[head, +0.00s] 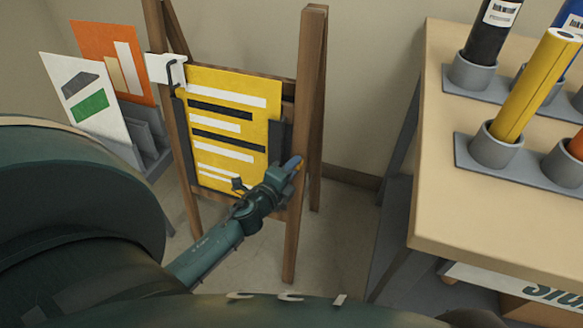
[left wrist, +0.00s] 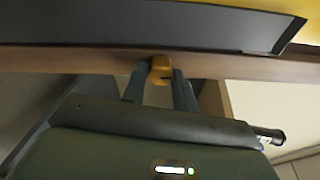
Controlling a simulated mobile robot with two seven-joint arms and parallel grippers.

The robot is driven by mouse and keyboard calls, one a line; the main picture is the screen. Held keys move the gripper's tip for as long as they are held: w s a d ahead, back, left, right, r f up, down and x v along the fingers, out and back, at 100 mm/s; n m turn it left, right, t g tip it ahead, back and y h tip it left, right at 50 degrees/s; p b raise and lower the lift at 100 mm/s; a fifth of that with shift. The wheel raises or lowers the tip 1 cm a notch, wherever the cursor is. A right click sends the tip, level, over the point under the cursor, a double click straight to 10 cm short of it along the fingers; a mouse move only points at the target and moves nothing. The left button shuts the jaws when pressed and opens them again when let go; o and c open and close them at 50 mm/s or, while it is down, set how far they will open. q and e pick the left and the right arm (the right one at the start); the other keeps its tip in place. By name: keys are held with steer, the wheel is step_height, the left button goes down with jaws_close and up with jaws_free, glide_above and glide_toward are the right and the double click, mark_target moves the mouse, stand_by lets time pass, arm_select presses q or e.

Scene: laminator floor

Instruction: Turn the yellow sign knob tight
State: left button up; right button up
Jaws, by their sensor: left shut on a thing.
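The yellow sign (head: 222,105) with black and white bars hangs on a wooden easel (head: 309,80), in front of a dark backing. My right gripper is not in view.
A white clamp-like bracket (head: 166,69) is at the easel's upper left. A rack (head: 150,140) with an orange and a white sign stands to the left. A table (head: 450,130) with rolls in grey holders (head: 494,150) stands to the right. Floor is free between easel and table.

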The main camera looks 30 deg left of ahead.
arm_select(q)
steer(key=shift+r, duration=0.1)
steer(key=o, duration=0.7)
steer(key=shift+w, duration=0.1)
steer(key=s+r, duration=0.2)
steer(key=s, duration=1.1)
steer(key=shift+d, duration=0.35)
